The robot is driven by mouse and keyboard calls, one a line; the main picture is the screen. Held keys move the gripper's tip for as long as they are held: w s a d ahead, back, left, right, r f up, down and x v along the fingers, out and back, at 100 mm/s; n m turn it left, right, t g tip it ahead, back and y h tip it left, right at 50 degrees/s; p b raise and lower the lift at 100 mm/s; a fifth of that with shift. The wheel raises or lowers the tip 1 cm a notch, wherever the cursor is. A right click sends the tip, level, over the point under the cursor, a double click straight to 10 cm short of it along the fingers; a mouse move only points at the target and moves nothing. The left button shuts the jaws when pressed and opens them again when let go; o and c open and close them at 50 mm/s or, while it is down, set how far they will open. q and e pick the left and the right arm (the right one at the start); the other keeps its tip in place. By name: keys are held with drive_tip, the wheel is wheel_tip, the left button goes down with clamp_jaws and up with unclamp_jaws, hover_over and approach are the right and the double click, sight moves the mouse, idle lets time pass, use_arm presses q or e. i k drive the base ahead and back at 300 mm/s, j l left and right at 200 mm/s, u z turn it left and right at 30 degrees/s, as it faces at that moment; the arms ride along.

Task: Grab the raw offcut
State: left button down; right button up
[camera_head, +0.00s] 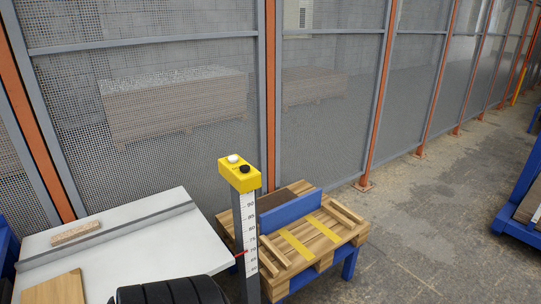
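A small, light, speckled piece of raw board, seemingly the offcut (76,233), lies on the white table (150,247) at the left. It lies behind a long grey rail (110,234) that crosses the tabletop, and it looks apart from the rail. A larger flat wooden board (55,290) lies nearer, at the bottom left, cut off by the picture edge. Neither of my grippers is in view.
A post with a yellow control box (239,174) and a height scale stands at the table's right. Beyond it is a wooden pallet (341,238) with yellow strips on a blue stand. Mesh fencing (330,110) closes the back. Concrete floor (420,240) is free at right.

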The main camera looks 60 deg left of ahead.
sight(72, 234)
drive_tip(key=i+u, duration=0.1)
drive_tip(key=u, duration=0.85)
drive_tip(key=i+l+u, duration=0.15)
drive_tip(key=u, duration=0.35)
drive_tip(key=l+u, duration=0.1)
drive_tip(key=u, duration=0.4)
drive_tip(key=i, duration=0.05)
